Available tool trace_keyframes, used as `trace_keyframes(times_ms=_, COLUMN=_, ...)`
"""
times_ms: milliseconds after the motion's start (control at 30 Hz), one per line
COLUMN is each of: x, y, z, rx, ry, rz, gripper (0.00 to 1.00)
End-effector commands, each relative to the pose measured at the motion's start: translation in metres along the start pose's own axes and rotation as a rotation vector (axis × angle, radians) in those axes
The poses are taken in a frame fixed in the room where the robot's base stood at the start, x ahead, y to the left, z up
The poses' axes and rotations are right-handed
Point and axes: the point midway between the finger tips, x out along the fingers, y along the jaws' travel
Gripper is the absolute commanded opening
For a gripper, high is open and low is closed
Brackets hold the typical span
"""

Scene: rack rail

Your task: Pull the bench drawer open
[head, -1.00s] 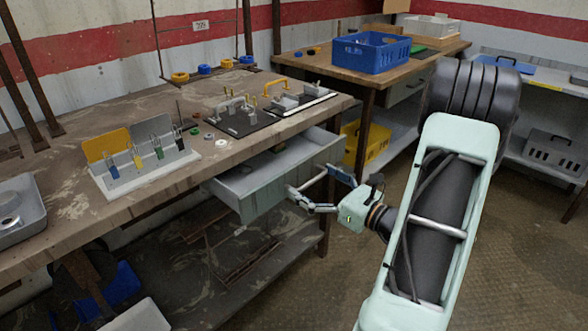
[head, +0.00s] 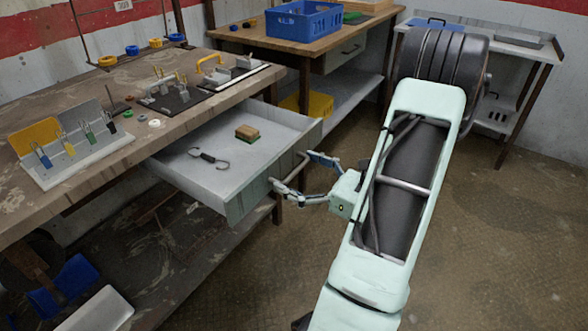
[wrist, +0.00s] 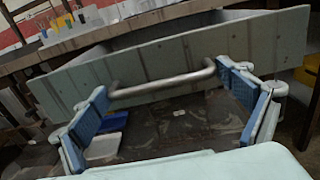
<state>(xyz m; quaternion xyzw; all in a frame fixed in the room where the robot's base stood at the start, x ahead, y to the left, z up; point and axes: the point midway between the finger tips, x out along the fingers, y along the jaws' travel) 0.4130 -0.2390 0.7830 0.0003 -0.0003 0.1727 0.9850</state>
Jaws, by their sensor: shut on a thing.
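The grey bench drawer (head: 228,181) is out from under the workbench, its inside open to view. Its bar handle (head: 289,168) is on the front panel; the wrist view shows this handle (wrist: 160,85) running across between my fingers. My gripper (head: 296,172) is at the drawer front, shut on the handle, with one finger at each end of the bar. The blue finger pads (wrist: 166,100) show on both sides in the wrist view. The exact contact at the bar's ends is hard to make out.
In the drawer lie a small brown and green block (head: 247,132) and a dark hooked cord (head: 209,157). The workbench (head: 60,200) holds a padlock stand (head: 75,157) and parts on dark mats. A second table (head: 285,42) with a blue crate (head: 303,20) stands behind. Floor at right is clear.

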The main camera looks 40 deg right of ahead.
Motion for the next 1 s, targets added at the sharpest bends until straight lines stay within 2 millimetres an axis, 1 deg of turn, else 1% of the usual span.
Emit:
trace_keyframes(times_ms=33, x=0.001, y=0.003, z=-0.001, rx=0.001, ry=0.001, rz=0.008, gripper=0.5)
trace_keyframes(times_ms=233, x=0.001, y=0.003, z=-0.001, rx=0.001, ry=0.001, rz=0.008, gripper=0.5)
trace_keyframes(times_ms=267, x=0.001, y=0.003, z=-0.001, rx=0.001, ry=0.001, rz=0.008, gripper=0.96)
trace_keyframes(times_ms=300, x=0.001, y=0.003, z=-0.001, rx=0.001, ry=0.001, rz=0.009, gripper=1.0)
trace_keyframes(times_ms=567, x=0.0, y=0.001, z=-0.001, rx=0.0, ry=0.001, rz=0.004, gripper=1.0)
trace_keyframes(times_ms=667, x=-0.005, y=0.001, z=-0.001, rx=0.0, ry=0.001, rz=0.002, gripper=1.0)
trace_keyframes(times_ms=767, x=-0.018, y=0.0, z=-0.001, rx=0.0, ry=0.001, rz=-0.001, gripper=1.0)
trace_keyframes(times_ms=1000, x=-0.069, y=0.0, z=-0.001, rx=0.0, ry=0.001, rz=-0.002, gripper=1.0)
